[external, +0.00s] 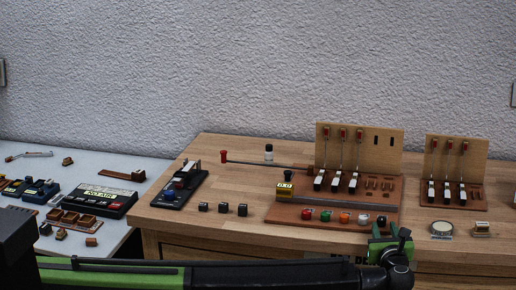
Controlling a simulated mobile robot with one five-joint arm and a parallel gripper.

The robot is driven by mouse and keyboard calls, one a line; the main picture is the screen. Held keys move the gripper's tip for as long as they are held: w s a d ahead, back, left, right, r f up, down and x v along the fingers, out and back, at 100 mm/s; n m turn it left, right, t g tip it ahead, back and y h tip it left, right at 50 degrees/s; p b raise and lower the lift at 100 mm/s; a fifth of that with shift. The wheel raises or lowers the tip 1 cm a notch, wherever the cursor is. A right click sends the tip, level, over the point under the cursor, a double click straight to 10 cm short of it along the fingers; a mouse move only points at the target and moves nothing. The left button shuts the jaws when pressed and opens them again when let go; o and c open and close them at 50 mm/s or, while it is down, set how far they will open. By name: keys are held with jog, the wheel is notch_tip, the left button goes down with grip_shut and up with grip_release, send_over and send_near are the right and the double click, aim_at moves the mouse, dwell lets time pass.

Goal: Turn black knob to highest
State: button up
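A wooden piano action model (335,225) stands on the table, with a row of small coloured knobs along its front edge: red, green, orange, white and black. The black knob (382,220) is at the right end of that row, just above my arm in the picture. Another black knob-like piece (288,175) sits above a small yellow display (284,190), which seems to read 0.0. My arm crosses the bottom of the picture, and its green and black end (390,245) is just below the black knob in the picture. Fingers and any contact cannot be made out.
A second hammer model (455,190) stands at the right, with a round dish (442,230) in front. Several black cubes (223,208) and a dark device (180,187) lie left. A red-ended rod (265,164) sticks out leftward. A drum-machine-like box (92,200) is on the lower white table.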

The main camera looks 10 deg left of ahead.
aim_at(387, 226)
jog(key=shift+x, duration=1.5)
grip_shut()
jog(key=shift+s+a+m+h, duration=0.1)
jog(key=shift+a+m+h, duration=0.2)
jog(key=shift+h, duration=0.3)
jog(key=shift+d+m+h, duration=0.1)
jog(key=shift+m+h, duration=0.3)
jog(key=shift+h, duration=0.1)
